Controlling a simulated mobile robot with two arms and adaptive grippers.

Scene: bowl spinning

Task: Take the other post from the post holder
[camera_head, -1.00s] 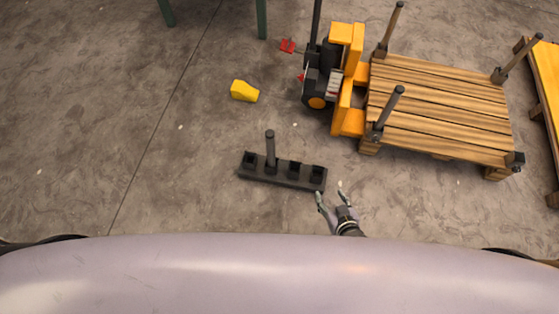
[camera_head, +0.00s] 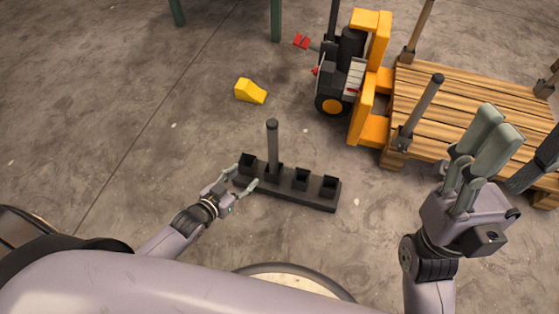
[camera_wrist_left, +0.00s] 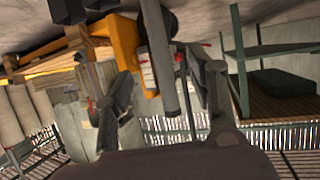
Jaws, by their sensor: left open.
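The post (camera_head: 273,146), a dark grey cylinder, stands upright in the black post holder (camera_head: 318,203) on the floor, in its second socket from the left. The other sockets look empty. My left gripper (camera_head: 242,177) is open, low at the holder's left end, with its fingers pointing toward the post. In the left wrist view the post (camera_wrist_left: 162,55) runs between the two spread fingers of the left gripper (camera_wrist_left: 162,85), with visible gaps on both sides. My right gripper (camera_head: 492,135) is raised at the right, its fingers together, with nothing seen between them.
A wooden pallet (camera_head: 470,100) with grey corner posts (camera_head: 424,106) stands at the right, partly hidden by my right gripper. An orange and black pallet truck (camera_head: 368,75) is beside it. A yellow wedge (camera_head: 250,91) lies behind the holder. The floor at the left is clear.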

